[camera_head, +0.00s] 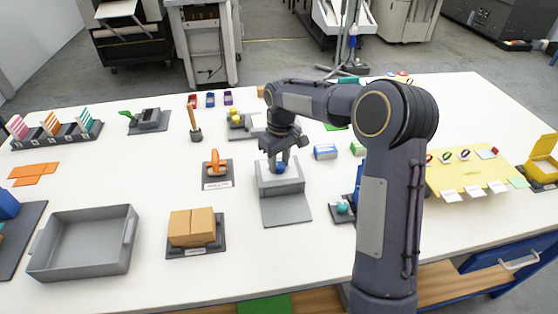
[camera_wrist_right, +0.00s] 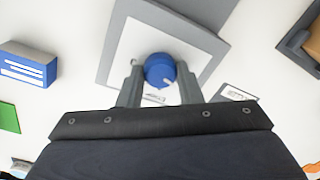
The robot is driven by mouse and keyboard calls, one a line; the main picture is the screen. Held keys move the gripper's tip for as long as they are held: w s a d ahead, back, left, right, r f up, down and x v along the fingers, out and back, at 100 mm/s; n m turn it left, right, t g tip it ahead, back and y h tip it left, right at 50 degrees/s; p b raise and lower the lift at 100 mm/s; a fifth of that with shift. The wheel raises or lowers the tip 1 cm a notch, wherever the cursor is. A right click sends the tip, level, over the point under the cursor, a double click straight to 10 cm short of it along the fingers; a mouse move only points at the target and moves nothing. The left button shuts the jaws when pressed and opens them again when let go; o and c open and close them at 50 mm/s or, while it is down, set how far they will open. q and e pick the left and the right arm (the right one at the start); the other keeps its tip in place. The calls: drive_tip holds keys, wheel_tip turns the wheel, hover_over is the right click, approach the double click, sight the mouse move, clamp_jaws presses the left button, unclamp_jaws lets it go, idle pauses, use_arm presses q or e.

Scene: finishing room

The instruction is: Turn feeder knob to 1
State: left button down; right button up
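The feeder knob is a round blue knob (camera_wrist_right: 160,70) with a small pale mark near its lower right edge. It sits on the white face of a grey feeder box (camera_head: 283,206), which has a sloping grey front. My right gripper (camera_wrist_right: 158,85) is over the knob, with one finger on each side of it. The knob also shows partly in the head view (camera_head: 281,169), below the fingers. Printing on the white face is partly covered and unreadable. My left gripper is not in view.
Left of the feeder are an orange-handled item (camera_head: 215,163) on a labelled base and a brown box (camera_head: 192,228). A grey tray (camera_head: 83,243) stands front left. A yellow mat (camera_head: 465,178) lies at the right.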

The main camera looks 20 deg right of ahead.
drive_tip(key=shift+c, duration=1.3)
drive_tip(key=m, duration=0.4)
drive_tip(key=shift+r+m, duration=0.1)
drive_tip(key=shift+m, duration=0.3)
drive_tip(key=m, duration=0.4)
drive_tip(key=shift+m+t, duration=0.3)
drive_tip(key=shift+m, duration=0.1)
drive_tip(key=o, duration=1)
